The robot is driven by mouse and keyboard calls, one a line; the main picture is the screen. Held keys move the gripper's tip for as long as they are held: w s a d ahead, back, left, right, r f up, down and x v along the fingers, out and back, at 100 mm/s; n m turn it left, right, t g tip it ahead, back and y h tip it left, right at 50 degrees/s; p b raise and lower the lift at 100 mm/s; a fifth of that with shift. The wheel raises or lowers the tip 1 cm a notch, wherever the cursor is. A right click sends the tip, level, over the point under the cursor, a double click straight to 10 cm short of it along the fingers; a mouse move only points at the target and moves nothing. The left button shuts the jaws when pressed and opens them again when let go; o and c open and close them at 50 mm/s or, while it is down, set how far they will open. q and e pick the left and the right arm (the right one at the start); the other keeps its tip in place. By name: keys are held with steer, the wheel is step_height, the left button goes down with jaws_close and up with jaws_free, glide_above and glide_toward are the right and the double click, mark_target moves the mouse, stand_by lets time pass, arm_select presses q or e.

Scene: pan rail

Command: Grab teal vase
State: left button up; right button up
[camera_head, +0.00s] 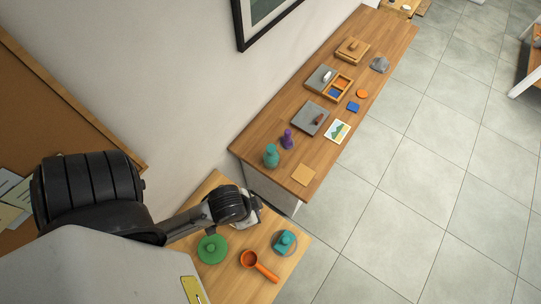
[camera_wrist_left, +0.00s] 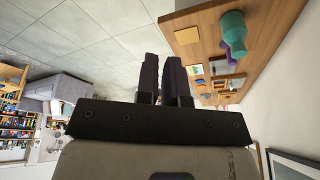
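The teal vase (camera_head: 271,155) stands upright near the close left corner of the long wooden table (camera_head: 240,146). The vase also shows in the left wrist view (camera_wrist_left: 233,27), at the upper right, beyond and to the side of the fingers. My left gripper (camera_wrist_left: 161,56) has a narrow gap between its two dark fingers and nothing in it. In the head view the left wrist is over the nearer wooden table, apart from the vase, and its fingers are mostly hidden. My right gripper is in neither view.
A purple vase (camera_head: 287,139) stands close beside the teal vase. A tan square (camera_head: 303,174) and a picture card (camera_head: 337,131) lie nearby. The nearer table holds a green lid-like thing (camera_head: 212,248), an orange ladle (camera_head: 258,264) and a teal object (camera_head: 285,241). A wall runs along the left.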

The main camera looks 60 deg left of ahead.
arm_select(q)
steer(key=o, duration=1.1)
steer(key=shift+o, duration=0.2)
